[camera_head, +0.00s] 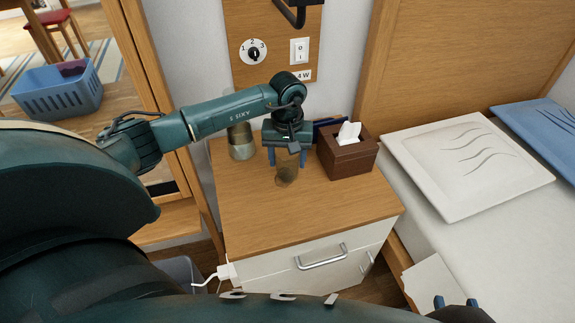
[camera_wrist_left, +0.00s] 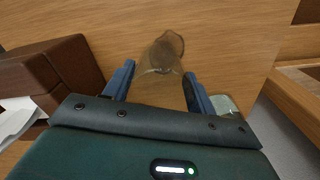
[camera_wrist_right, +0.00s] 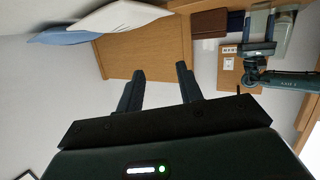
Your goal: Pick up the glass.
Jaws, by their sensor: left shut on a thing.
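The glass (camera_head: 287,174) is a brownish see-through tumbler over the wooden top of the bedside cabinet (camera_head: 300,215). My left gripper (camera_head: 288,159) comes down over it, with one blue finger on each side. In the left wrist view the glass (camera_wrist_left: 160,62) sits between the two fingers, and the gripper is shut on it. I cannot tell whether its base touches the cabinet top. My right gripper (camera_head: 456,303) is at the lower right, beside the bed; in the right wrist view its fingers (camera_wrist_right: 159,70) are apart with nothing between them.
A brown tissue box (camera_head: 348,153) stands close right of the left gripper, with a dark blue object behind it. A tall vase-like vessel (camera_head: 241,142) stands to the left. A wall panel with switches (camera_head: 273,50) is behind. The cabinet top's front is clear. A drawer handle (camera_head: 321,257) is below.

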